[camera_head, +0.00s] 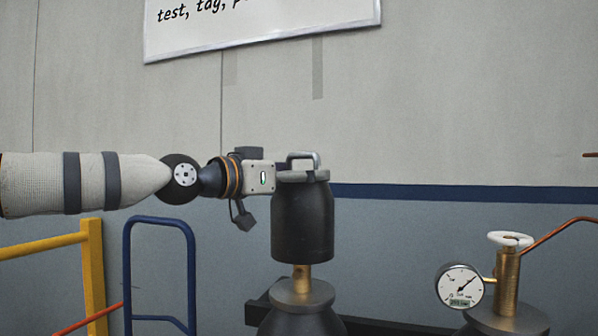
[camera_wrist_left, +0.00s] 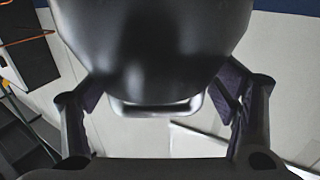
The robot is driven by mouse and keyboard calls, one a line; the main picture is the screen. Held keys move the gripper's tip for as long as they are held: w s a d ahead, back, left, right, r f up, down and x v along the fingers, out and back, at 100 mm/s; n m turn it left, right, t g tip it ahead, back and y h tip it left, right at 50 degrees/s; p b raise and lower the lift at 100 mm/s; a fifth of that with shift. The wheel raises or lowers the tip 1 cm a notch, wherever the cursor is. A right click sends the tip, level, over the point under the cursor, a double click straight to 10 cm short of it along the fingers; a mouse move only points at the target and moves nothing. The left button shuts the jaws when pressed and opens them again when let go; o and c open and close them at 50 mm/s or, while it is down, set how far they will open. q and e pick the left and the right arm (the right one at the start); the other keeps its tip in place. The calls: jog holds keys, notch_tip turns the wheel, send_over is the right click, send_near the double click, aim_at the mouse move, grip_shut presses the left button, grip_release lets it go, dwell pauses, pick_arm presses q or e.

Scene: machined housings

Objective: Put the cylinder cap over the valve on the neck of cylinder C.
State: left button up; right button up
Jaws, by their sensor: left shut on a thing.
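The black cylinder cap (camera_head: 302,222) hangs upright with its open end down. My left gripper (camera_head: 303,176) comes in from the left and is shut on the cap's top. In the left wrist view the cap (camera_wrist_left: 155,45) lies between the two fingers (camera_wrist_left: 160,92), with a loop handle at its end. Below the cap is a dark cylinder (camera_head: 300,322) with a collar and a brass valve (camera_head: 302,276) on its neck. Only the valve's lower part shows; the cap hides the rest. I cannot tell whether cap and valve touch. No letter shows on the cylinder. My right gripper is not in view.
Another cylinder at the right has a brass valve (camera_head: 507,280), a white handwheel (camera_head: 510,240), a pressure gauge (camera_head: 460,286) and a copper pipe. A dark rail (camera_head: 385,328) runs behind the cylinders. A yellow rail (camera_head: 94,265) and a blue frame (camera_head: 127,275) stand at left.

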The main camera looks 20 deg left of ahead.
aim_at(276, 215)
pick_arm(q)
jog(key=shift+f, duration=3.2)
jog(key=o, duration=1.8)
jog(key=shift+o, duration=0.7)
jog(key=shift+s, duration=0.1)
jog(key=shift+f, duration=0.1)
jog(key=shift+f, duration=0.1)
jog(key=v, duration=0.7)
jog(key=shift+s+a, duration=0.15)
jog(key=shift+s, duration=0.05)
